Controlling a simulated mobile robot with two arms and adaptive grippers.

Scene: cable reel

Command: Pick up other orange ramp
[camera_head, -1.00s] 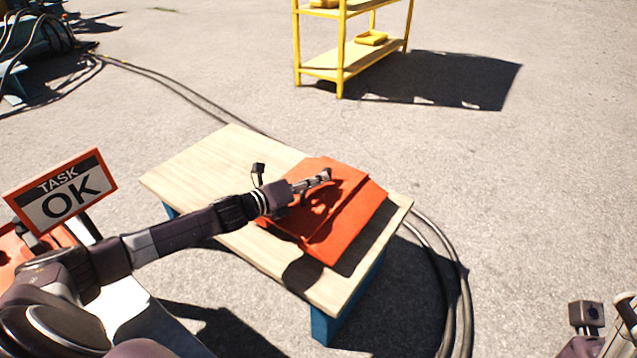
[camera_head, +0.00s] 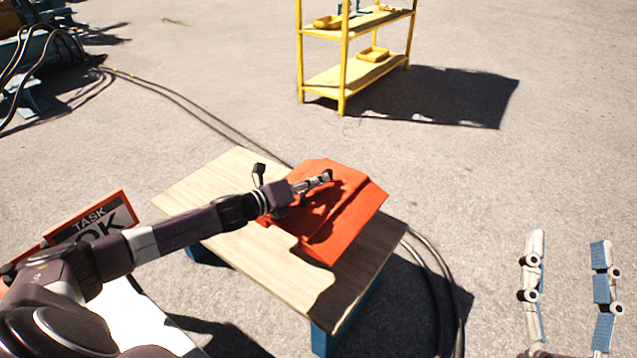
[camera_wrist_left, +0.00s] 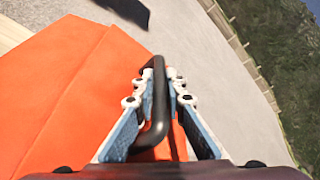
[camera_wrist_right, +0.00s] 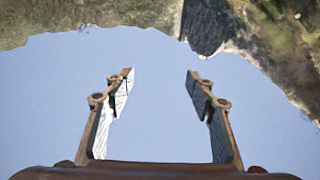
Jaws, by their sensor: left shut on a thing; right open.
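One orange ramp (camera_head: 340,215) appears over the wooden table (camera_head: 215,205) in the head view, its upper end overlapping the table's far edge. Whether it touches the tabletop is unclear. The ramp (camera_wrist_left: 60,90) fills the left of the left wrist view. My left gripper (camera_head: 322,180) is shut on the ramp's black handle (camera_wrist_left: 160,105), which lies between the fingers. My right gripper (camera_head: 567,250) is open and empty at the lower right, away from the table. The right wrist view shows its fingers (camera_wrist_right: 160,80) apart with nothing between them.
A yellow shelf (camera_head: 345,60) with small yellow trays stands beyond the table. Dark cables (camera_head: 180,95) run over the pavement behind and right of the table. A "TASK OK" sign (camera_head: 95,225) is at the left. Open pavement lies to the right.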

